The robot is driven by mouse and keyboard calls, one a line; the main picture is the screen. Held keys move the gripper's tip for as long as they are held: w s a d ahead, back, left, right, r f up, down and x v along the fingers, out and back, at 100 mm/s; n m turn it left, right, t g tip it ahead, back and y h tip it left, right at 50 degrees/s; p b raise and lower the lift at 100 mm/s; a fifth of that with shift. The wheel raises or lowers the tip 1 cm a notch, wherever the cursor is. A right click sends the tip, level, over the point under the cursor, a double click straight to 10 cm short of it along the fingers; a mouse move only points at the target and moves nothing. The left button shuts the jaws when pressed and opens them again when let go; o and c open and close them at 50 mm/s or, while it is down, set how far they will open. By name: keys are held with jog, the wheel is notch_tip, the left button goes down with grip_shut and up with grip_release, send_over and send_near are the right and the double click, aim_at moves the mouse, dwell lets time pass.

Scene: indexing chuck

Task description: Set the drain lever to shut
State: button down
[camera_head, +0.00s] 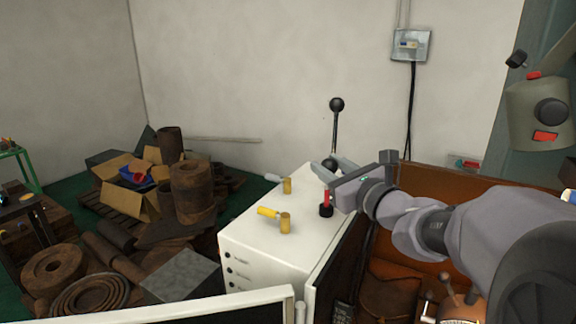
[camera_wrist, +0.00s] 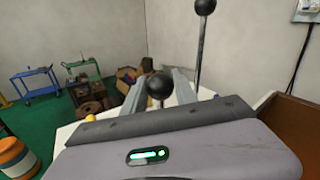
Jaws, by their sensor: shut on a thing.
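My gripper (camera_head: 332,167) is over the top of a white cabinet (camera_head: 262,246), its fingers closed on a black ball knob (camera_head: 329,163). In the wrist view the same knob (camera_wrist: 160,86) sits between the two fingers (camera_wrist: 158,92), on a short stem. On the cabinet top stand a brass valve with a yellow handle (camera_head: 270,212) and a brass valve with a pale handle (camera_head: 275,178), both handles pointing left. A red lever (camera_head: 326,197) on a black base stands below my gripper. I see no readable label telling which is the drain lever.
A tall lever with a black ball (camera_head: 336,104) rises just behind my gripper; it also shows in the wrist view (camera_wrist: 204,8). A brown bin (camera_head: 440,186) lies right of the cabinet. Rusty scrap (camera_head: 193,187) and boxes fill the left floor.

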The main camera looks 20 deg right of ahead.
aim_at(327, 206)
notch_tip(327, 206, down, 6)
jog(key=b, duration=0.5)
jog(key=shift+r, duration=0.15)
jog(key=c, duration=1)
grip_release()
jog(key=shift+r, duration=0.1)
